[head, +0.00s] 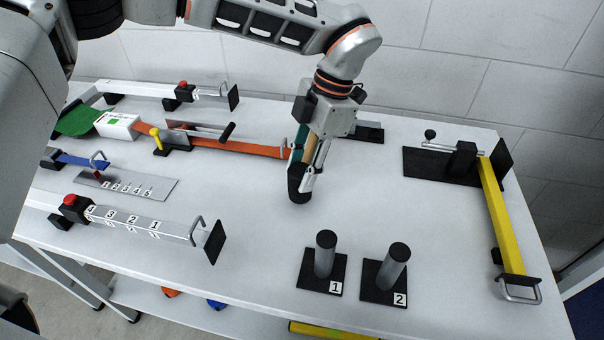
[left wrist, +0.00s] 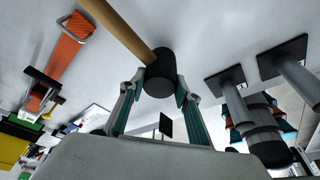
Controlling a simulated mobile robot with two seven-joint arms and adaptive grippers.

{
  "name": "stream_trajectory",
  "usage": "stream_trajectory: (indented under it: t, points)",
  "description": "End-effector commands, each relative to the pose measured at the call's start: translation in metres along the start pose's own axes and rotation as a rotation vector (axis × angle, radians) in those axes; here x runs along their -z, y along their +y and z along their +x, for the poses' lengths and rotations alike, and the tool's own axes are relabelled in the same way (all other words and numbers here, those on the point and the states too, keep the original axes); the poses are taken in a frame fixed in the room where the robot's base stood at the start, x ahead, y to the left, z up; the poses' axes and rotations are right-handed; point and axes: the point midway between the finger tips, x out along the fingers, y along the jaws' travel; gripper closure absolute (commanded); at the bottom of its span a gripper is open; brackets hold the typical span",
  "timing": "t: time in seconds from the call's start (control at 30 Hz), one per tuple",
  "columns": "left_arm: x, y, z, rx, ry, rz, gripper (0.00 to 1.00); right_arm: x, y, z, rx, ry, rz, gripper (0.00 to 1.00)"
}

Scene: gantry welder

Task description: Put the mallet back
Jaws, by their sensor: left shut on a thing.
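The mallet has a black cylindrical head (head: 299,184) and a tan wooden handle (head: 313,149). My left gripper (head: 304,172) points down over the middle of the white table and is shut on the mallet. In the left wrist view, the black head (left wrist: 160,72) sits between the two teal-padded fingers (left wrist: 158,92), and the handle (left wrist: 118,28) runs to the upper left. In the head view my fingers partly hide the mallet. I cannot tell whether its head touches the table.
Two grey posts on black bases, marked 1 (head: 325,254) and 2 (head: 395,267), stand at the front. An orange strap (head: 240,147) lies left of my gripper. A yellow bar (head: 502,220) stands at the right edge. Clamps and a numbered bar (head: 140,222) fill the left.

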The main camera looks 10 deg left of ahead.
Motion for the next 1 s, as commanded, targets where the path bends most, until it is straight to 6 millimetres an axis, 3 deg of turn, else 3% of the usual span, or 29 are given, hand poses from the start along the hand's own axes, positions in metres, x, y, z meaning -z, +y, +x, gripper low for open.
stream_trajectory:
  t: [0.1,0.47,0.5,0.57,1.0]
  points:
    - [-0.0045,-0.0005,0.0135,0.001,0.000,0.000,1.00,-0.0032,-0.0010,0.0000,0.001,-0.004,-0.001,0.61]
    - [-0.0051,-0.0005,0.0157,0.000,0.000,0.000,1.00,-0.0051,-0.0025,-0.0035,0.003,-0.009,0.000,0.61]
    - [-0.0052,-0.0005,0.0163,0.000,0.000,0.000,0.63,-0.0058,-0.0028,-0.0038,0.003,-0.010,0.001,0.61]
    - [-0.0052,-0.0005,0.0163,0.000,0.000,0.000,0.51,-0.0064,-0.0031,-0.0040,0.004,-0.011,0.001,0.61]
    - [-0.0046,-0.0001,0.0090,-0.002,-0.002,0.000,0.51,-0.0048,-0.0023,-0.0024,0.003,-0.008,0.001,0.61]
